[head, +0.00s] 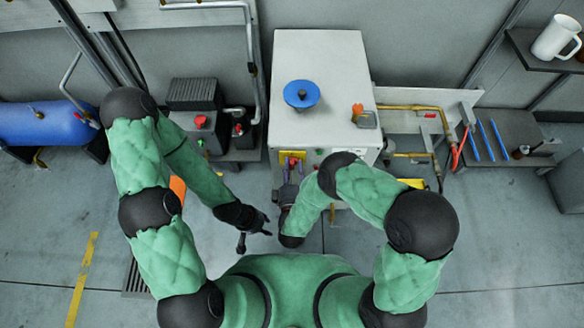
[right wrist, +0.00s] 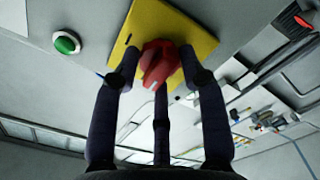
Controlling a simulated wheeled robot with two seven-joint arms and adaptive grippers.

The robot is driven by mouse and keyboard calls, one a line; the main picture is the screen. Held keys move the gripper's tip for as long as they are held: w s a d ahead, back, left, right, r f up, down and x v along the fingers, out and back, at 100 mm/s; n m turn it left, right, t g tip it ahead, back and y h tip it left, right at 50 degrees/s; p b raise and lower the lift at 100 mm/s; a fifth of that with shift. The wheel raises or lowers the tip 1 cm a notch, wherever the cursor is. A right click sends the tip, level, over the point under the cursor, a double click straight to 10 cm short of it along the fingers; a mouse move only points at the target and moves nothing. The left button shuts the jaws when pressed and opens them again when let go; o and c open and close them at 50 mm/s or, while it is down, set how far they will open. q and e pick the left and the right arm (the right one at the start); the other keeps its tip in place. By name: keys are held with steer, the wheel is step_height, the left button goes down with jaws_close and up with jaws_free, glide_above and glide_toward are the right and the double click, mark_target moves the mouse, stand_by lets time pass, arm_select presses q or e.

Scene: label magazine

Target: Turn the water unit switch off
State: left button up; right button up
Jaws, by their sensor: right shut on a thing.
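The water unit switch is a red rotary knob (right wrist: 160,62) on a yellow plate (right wrist: 190,32) on the front of the white cabinet (head: 318,80). In the head view the red knob (head: 291,161) is small and partly covered. My right gripper (right wrist: 158,80) is shut on the knob, its dark fingers around it. The plate looks tilted in the right wrist view. I cannot tell the switch's set position. My left gripper (head: 257,230) is open and empty, below and left of the cabinet front, apart from everything.
A green button (right wrist: 67,42) sits beside the yellow plate. A blue handwheel (head: 301,94) is on the cabinet top. A dark unit with a red button (head: 200,121) stands left. Brass pipes (head: 412,107) and a tool shelf (head: 500,135) are right.

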steer(key=shift+w+a+r, duration=0.2)
steer(key=shift+r, duration=0.05)
steer(key=o, duration=1.1)
steer(key=shift+f, duration=0.1)
steer(key=shift+s+f, duration=0.1)
steer(key=shift+r, duration=5.05)
